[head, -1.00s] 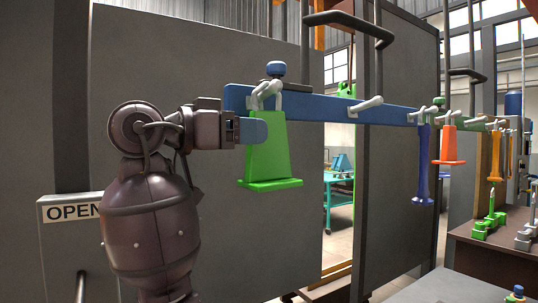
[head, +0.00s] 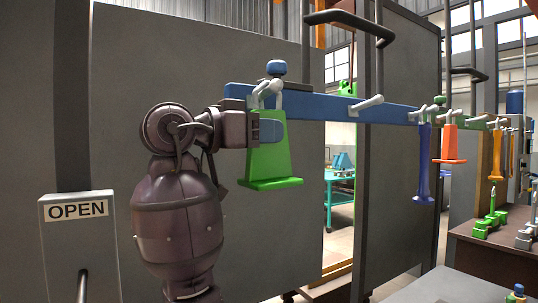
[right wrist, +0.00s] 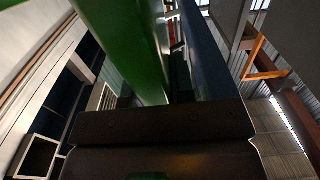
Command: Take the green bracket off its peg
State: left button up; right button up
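The green bracket (head: 268,165) hangs from a metal peg (head: 265,92) near the left end of the blue rail (head: 320,106). It is wider at its foot. My right gripper (head: 271,131) reaches in from the left, just below the rail. A blue finger overlaps the bracket's upper part in the head view. The other finger is hidden, so I cannot tell whether the bracket is gripped. In the right wrist view the green bracket (right wrist: 130,45) stands close in front of the dark gripper body. My left gripper is not in view.
Farther right along the rail hang a blue piece (head: 424,165), an orange-red piece (head: 449,145) and an orange piece (head: 496,155). A box marked OPEN (head: 78,211) stands at lower left. Grey panels stand behind the rail. A brown bench (head: 480,248) is at right.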

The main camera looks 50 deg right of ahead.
grip_shut()
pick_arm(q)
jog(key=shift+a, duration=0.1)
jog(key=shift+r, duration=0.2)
pick_arm(e)
jog(key=shift+r, duration=0.25)
